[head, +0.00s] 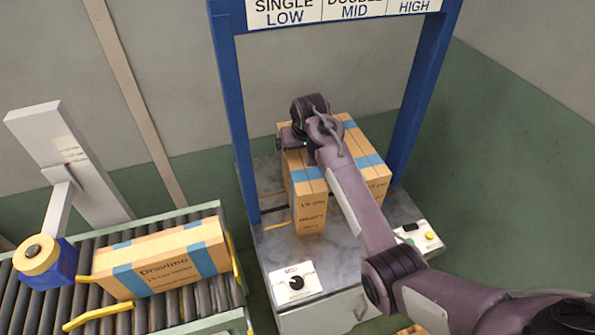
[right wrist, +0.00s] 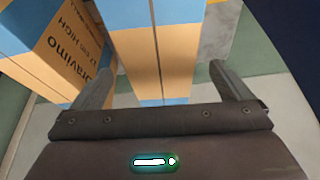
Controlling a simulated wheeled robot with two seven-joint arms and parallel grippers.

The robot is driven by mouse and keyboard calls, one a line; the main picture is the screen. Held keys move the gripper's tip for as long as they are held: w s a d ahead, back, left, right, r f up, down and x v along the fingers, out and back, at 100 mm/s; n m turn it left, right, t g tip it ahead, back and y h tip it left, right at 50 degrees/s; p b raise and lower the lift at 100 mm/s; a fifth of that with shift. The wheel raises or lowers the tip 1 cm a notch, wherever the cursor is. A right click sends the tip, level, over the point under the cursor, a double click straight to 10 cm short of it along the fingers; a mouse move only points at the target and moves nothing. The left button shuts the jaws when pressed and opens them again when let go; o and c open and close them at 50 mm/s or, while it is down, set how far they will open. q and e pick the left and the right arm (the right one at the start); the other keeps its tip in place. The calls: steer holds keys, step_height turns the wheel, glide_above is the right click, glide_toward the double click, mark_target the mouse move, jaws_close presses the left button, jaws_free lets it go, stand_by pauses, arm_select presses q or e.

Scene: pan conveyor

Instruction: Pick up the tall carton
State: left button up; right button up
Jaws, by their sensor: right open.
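Two orange cartons with blue tape stand close together on the grey worktop, under the blue frame. The front-left carton (head: 309,205) shows printed text on its front. The back-right carton (head: 374,178) is partly hidden by my right arm. My right gripper (head: 288,142) is over the far upper left part of the cartons, its fingertips hard to make out in the head view. In the right wrist view the open fingers (right wrist: 163,88) lie either side of an orange and blue carton face (right wrist: 138,62); contact cannot be told. A printed carton face (right wrist: 68,45) is at left. My left gripper is not in view.
Another taped carton (head: 165,262) lies on the roller conveyor (head: 195,302) at left, beside a yellow and blue device (head: 45,260). The blue frame (head: 234,110) stands around the worktop (head: 345,245). A dial panel (head: 294,284) and button panel (head: 420,237) are at the front.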

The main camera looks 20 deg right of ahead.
mark_target(300, 154)
steer(key=shift+p+x, duration=0.7)
steer(key=shift+x, duration=0.55)
steer(key=x, duration=0.3)
steer(key=shift+s, duration=0.1)
steer(key=c, duration=1.9)
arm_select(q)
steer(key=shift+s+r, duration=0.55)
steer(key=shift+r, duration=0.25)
arm_select(e)
steer(key=shift+r, duration=0.15)
steer(key=shift+c, duration=0.5)
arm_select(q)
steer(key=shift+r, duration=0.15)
